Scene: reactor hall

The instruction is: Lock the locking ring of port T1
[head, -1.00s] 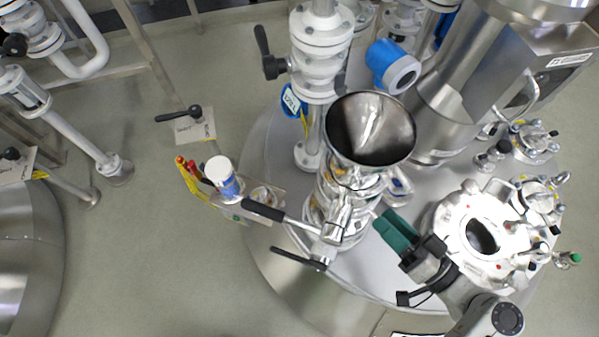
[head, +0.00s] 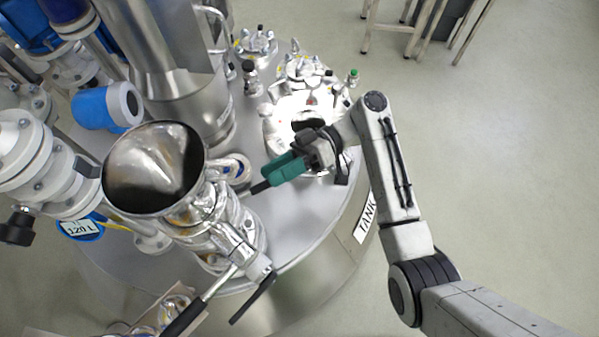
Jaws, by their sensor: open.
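My gripper (head: 277,175) has green fingers and is open and empty, pointing left above the tank lid. To its left a steel funnel (head: 155,165) stands over a clamped port fitting (head: 225,222). Two black-handled levers, a long one (head: 190,312) and a shorter one (head: 253,298), stick out from this fitting toward the lower left. My gripper is apart from the fitting and the levers. No T1 label is readable, so I cannot tell which fitting is port T1. The ring is partly hidden under the funnel.
A round steel manway with an opening (head: 308,118) lies behind my gripper. Smaller clamped ports (head: 305,70) stand beyond it. A tall steel vessel (head: 175,60), a blue-and-white instrument (head: 105,107) and white flanged piping (head: 45,165) crowd the left. Open floor (head: 500,170) lies at right.

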